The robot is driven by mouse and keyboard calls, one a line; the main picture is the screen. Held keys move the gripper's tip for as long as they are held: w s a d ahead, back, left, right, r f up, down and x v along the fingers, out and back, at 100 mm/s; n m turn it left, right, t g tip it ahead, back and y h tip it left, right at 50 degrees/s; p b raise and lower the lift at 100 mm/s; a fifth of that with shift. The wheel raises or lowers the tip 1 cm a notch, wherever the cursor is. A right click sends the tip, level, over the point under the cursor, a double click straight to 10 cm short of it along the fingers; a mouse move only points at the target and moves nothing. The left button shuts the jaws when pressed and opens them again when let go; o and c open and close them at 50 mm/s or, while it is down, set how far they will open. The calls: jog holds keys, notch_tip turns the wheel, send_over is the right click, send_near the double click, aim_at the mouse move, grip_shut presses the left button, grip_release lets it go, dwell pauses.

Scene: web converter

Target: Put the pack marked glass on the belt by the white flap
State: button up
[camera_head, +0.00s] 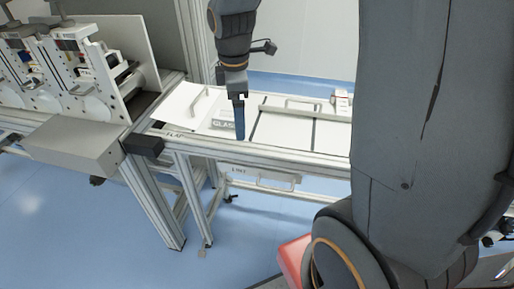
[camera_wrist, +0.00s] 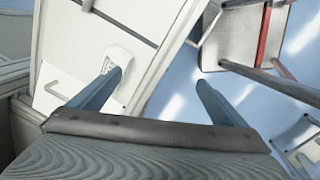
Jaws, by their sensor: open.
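The white flap (camera_head: 187,104) with its bar handle lies at the left end of the white belt (camera_head: 290,132); it also shows in the wrist view (camera_wrist: 50,88). The pack marked glass (camera_head: 223,121), small and pale with a dark-lettered front, lies on the white surface just right of the flap. In the wrist view a white piece (camera_wrist: 121,55), seemingly this pack, is partly hidden by the left finger. My gripper (camera_head: 240,130) is open, its blue fingers pointing down just right of the pack. In the wrist view my gripper (camera_wrist: 159,80) shows nothing clearly held.
A metal rail (camera_head: 255,155) runs along the front edge of the belt. Another handle (camera_head: 290,103) and a small white part (camera_head: 342,98) are farther right. A machine with a grey box (camera_head: 75,148) stands at the left. A red object (camera_head: 294,258) is low in front.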

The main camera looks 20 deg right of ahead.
jog(key=s+f+m, duration=0.3)
jog(key=s+m, duration=1)
jog(key=m, duration=0.2)
jog(key=shift+d+f, duration=0.15)
jog(key=shift+d, duration=0.1)
jog(key=shift+w, duration=0.1)
